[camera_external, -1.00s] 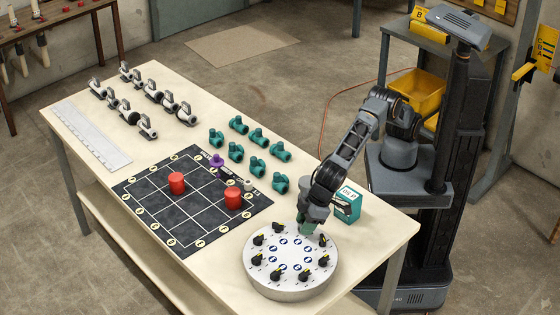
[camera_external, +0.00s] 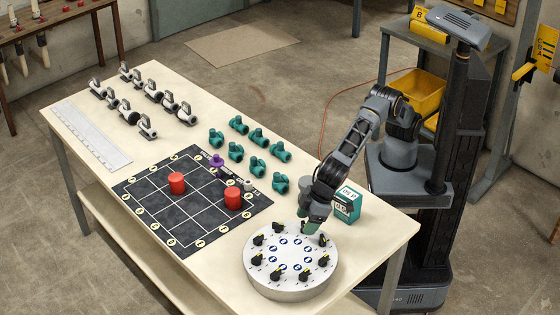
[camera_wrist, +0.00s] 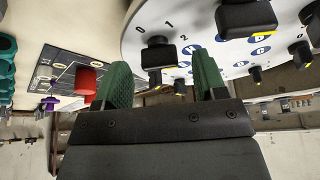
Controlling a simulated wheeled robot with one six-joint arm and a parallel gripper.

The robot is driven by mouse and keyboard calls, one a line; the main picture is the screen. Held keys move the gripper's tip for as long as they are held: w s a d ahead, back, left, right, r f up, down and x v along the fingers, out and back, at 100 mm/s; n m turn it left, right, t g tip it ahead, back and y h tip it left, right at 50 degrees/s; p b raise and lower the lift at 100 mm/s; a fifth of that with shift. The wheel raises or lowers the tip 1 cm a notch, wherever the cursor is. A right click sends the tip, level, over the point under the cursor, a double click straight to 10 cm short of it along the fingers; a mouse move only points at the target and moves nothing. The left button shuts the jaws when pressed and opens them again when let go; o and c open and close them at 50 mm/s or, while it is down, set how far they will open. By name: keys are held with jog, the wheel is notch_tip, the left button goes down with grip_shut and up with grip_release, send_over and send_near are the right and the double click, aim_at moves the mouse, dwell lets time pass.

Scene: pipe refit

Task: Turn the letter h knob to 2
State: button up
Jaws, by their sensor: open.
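The round white dial plate (camera_external: 291,283) stands at the table's near right end and carries several black knobs with yellow marks around blue letter badges. My gripper (camera_external: 311,229) is over the plate's far edge, close to a knob there. In the wrist view my gripper (camera_wrist: 162,84) is open, with green fingers. A black knob (camera_wrist: 158,54) shows between them, beside the printed 0, 1 and 2, with its yellow mark toward the gripper. I cannot tell whether the fingers touch it. Another knob (camera_wrist: 246,18) is to its right.
A teal box (camera_external: 348,204) with a display stands just right of my gripper. A dark grid mat (camera_external: 205,222) with red cylinders (camera_external: 233,199) lies left of the plate. Several green pipe fittings (camera_external: 257,165) stand behind the mat. A bare strip of table lies right of the plate.

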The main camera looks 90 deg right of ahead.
jog(key=v, duration=1.2)
jog(key=shift+s+r, duration=0.2)
jog(key=shift+r, duration=0.05)
